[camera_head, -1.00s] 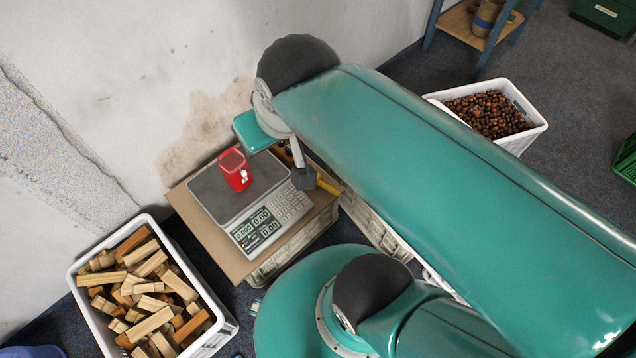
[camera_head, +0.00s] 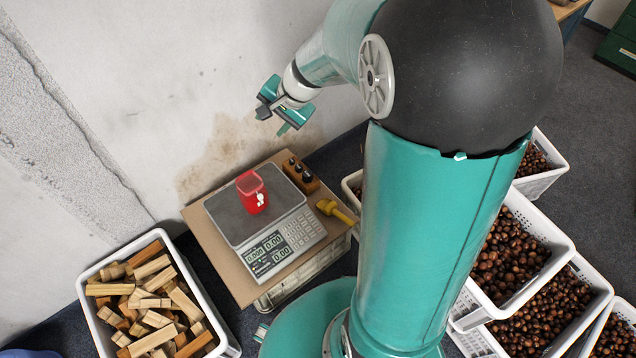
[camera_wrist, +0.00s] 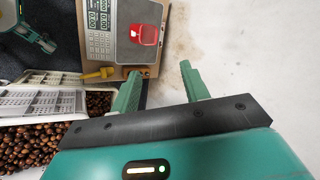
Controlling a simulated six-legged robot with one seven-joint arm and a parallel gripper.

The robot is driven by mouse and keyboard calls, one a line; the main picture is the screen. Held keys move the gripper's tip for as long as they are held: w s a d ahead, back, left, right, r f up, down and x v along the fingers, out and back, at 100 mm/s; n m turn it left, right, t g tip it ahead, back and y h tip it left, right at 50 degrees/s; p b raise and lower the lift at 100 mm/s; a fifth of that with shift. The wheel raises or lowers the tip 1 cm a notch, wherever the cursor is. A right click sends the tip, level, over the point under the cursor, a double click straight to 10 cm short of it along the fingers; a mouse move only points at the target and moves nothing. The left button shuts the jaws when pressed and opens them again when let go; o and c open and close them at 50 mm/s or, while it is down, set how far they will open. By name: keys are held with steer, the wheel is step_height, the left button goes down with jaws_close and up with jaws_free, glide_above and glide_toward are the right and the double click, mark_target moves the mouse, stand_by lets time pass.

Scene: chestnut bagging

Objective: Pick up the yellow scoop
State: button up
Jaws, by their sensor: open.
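The yellow scoop (camera_head: 338,212) lies on the brown board at the right side of the scale, its handle pointing right toward my arm in the head view. In the wrist view the yellow scoop (camera_wrist: 98,74) shows at the board's edge, beyond and to the left of my fingers. My gripper (camera_head: 284,105) is open and empty, raised in front of the wall, above and to the left of the scoop in the head view. Its two green fingers (camera_wrist: 160,88) stand apart in the wrist view.
A red container (camera_head: 252,193) stands on the scale (camera_head: 240,222). A small wooden block with dark knobs (camera_head: 301,175) sits beside it. A crate of wood pieces (camera_head: 97,318) stands at left. Crates of chestnuts (camera_head: 559,252) stand at right, and the wall is close behind.

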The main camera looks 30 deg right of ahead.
steer(key=w+d+f+m, duration=0.3)
steer(key=d+f, duration=0.1)
steer(key=f, duration=0.2)
steer(key=w+d+f+m, duration=0.3)
steer(key=d+f+m, duration=0.15)
steer(key=f, duration=0.25)
steer(key=m+h, duration=0.2)
steer(key=m, duration=0.7)
glide_above(340, 214)
steer(key=w+a, duration=0.2)
steer(key=w, duration=0.1)
step_height(340, 214, down, 23)
steer(key=s+d+f+m+g, duration=0.1)
steer(key=s+d+f+m, duration=0.2)
steer(key=f, duration=0.5)
steer(key=s+f+m, duration=0.3)
steer(key=s+f, duration=0.2)
steer(key=f, duration=0.3)
steer(key=x, duration=1.3)
steer(key=shift+d, duration=0.25)
jaws_close()
